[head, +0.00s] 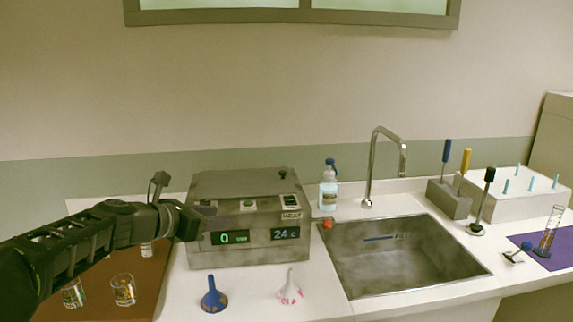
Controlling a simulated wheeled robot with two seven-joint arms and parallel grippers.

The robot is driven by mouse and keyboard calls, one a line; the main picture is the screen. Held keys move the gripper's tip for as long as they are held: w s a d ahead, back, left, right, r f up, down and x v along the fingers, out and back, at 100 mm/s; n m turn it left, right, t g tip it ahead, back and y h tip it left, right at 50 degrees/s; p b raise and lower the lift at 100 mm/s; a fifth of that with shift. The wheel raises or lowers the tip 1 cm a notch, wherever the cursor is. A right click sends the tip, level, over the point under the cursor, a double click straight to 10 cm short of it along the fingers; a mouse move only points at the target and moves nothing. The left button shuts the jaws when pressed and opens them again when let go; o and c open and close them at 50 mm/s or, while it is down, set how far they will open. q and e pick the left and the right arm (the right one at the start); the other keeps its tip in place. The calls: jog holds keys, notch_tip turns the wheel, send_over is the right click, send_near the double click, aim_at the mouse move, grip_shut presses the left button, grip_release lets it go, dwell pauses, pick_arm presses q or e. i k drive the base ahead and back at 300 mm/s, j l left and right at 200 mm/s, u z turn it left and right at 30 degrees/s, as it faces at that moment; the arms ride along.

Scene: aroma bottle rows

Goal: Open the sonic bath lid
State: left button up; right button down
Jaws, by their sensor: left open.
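The sonic bath (250,252) is a grey metal box on the white counter, left of the sink. Its front shows a green display reading 0 and a blue display reading 24 C. Its lid (247,184) lies shut on top, with a small dark knob near the back right. My left gripper (203,222) is open at the front left corner of the bath, near the top edge. Its fingertips are dark and small, and I cannot tell whether they touch the bath. My right gripper is not in view.
Glass beakers (124,290) stand on a brown mat (150,280) below my left arm. A bottle (328,192), the tap (371,170) and the sink (400,262) are to the right.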

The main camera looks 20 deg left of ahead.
aim_at(216, 184)
jog(key=i, duration=0.95)
